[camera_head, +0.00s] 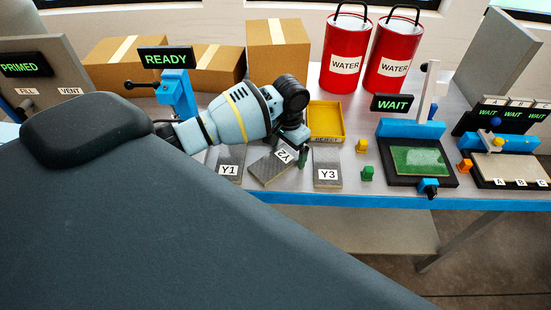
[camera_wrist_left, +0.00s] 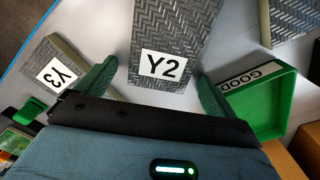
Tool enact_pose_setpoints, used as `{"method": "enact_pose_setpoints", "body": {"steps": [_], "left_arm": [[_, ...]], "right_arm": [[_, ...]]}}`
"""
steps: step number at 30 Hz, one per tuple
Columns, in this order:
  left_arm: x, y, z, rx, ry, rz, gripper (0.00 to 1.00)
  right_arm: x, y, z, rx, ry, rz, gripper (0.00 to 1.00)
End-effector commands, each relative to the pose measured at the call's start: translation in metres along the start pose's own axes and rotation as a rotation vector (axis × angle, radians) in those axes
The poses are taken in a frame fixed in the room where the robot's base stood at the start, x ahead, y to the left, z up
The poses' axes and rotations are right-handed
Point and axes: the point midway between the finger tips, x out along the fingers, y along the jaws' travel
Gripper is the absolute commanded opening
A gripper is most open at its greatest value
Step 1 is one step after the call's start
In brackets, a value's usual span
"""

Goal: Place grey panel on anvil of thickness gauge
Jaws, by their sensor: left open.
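Three grey woven-textured panels lie on the table: Y1 (camera_head: 230,163), Y2 (camera_head: 267,170) turned at an angle, and Y3 (camera_head: 327,165). My left gripper (camera_head: 290,150) is low over the labelled end of Y2. In the left wrist view the open fingers of this gripper (camera_wrist_left: 156,80) stand on either side of the labelled end of Y2 (camera_wrist_left: 175,35), apart from it. Panel Y3 (camera_wrist_left: 80,62) also shows there. A blue stand (camera_head: 177,93) with a black lever and a READY sign may be the thickness gauge; its anvil is hidden. My right gripper is out of view.
A green GOOD tray (camera_wrist_left: 262,105) is close beside the right finger. A yellow REJECT tray (camera_head: 326,120) stands behind Y3. Cardboard boxes (camera_head: 278,45) and red WATER drums (camera_head: 345,55) line the back. Blue fixtures with WAIT signs (camera_head: 405,125) stand to the right.

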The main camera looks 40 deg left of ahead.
Motion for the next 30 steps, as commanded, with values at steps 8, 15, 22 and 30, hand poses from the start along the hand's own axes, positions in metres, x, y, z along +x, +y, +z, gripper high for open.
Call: {"method": "enact_pose_setpoints", "body": {"steps": [8, 15, 22, 30], "left_arm": [[0.0010, 0.0001, -0.0004, 0.000, 0.002, 0.000, 0.91], [0.0007, 0.0002, -0.0005, 0.000, 0.002, 0.000, 0.60], [0.0003, 0.0001, -0.0006, 0.000, 0.002, 0.000, 0.39], [-0.0049, 0.0001, -0.0010, 0.000, 0.004, 0.000, 0.39]], "right_arm": [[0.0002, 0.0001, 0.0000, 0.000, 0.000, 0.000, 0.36], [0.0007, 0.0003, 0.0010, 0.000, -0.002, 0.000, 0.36], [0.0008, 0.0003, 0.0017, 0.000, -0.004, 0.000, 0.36], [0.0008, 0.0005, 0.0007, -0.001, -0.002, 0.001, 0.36]]}}
